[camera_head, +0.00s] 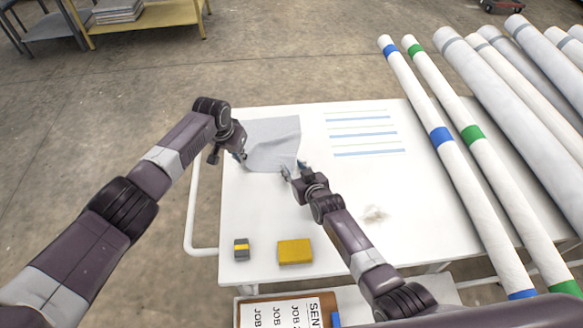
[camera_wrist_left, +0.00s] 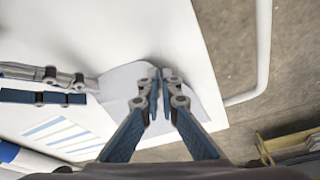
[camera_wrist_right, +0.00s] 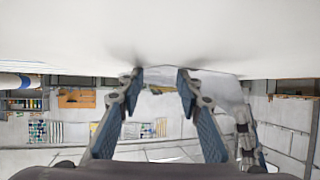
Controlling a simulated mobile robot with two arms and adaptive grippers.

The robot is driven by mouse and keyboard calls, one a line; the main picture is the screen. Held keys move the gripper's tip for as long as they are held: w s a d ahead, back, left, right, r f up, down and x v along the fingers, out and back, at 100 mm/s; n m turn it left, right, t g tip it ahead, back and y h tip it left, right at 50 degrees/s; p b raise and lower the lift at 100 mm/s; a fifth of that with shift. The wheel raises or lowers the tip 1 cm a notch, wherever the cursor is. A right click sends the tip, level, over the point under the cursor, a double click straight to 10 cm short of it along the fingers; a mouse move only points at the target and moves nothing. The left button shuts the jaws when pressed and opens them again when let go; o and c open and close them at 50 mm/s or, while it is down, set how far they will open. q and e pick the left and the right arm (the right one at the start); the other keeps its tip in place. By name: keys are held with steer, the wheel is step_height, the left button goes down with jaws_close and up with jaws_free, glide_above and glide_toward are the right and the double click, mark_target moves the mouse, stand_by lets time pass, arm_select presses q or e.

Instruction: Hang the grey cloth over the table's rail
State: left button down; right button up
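The grey cloth (camera_head: 272,142) lies on the white table (camera_head: 350,215) near its far left corner. It also shows in the left wrist view (camera_wrist_left: 120,82) and beyond the fingers in the right wrist view (camera_wrist_right: 228,88). My left gripper (camera_head: 242,156) is at the cloth's left edge. Its fingertips (camera_wrist_left: 161,74) are almost together, with the cloth's edge between them; the exact pinch is small. My right gripper (camera_head: 292,170) is open and empty beside the cloth's near right corner, its fingers (camera_wrist_right: 160,71) spread apart. The white rail (camera_head: 190,205) runs along the table's left side.
A yellow block (camera_head: 295,251) and a small grey-and-yellow block (camera_head: 241,249) sit at the table's near edge. Striped printed lines (camera_head: 362,133) lie right of the cloth. The table's middle is mostly clear.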

steer(key=shift+s+d+f, duration=0.1)
steer(key=shift+s+f, duration=0.25)
steer(key=shift+f, duration=0.3)
jaws_close()
steer(key=shift+w+r, duration=0.15)
steer(key=shift+r, duration=1.25)
steer(key=shift+w+r, duration=0.1)
steer(key=shift+r, duration=1.25)
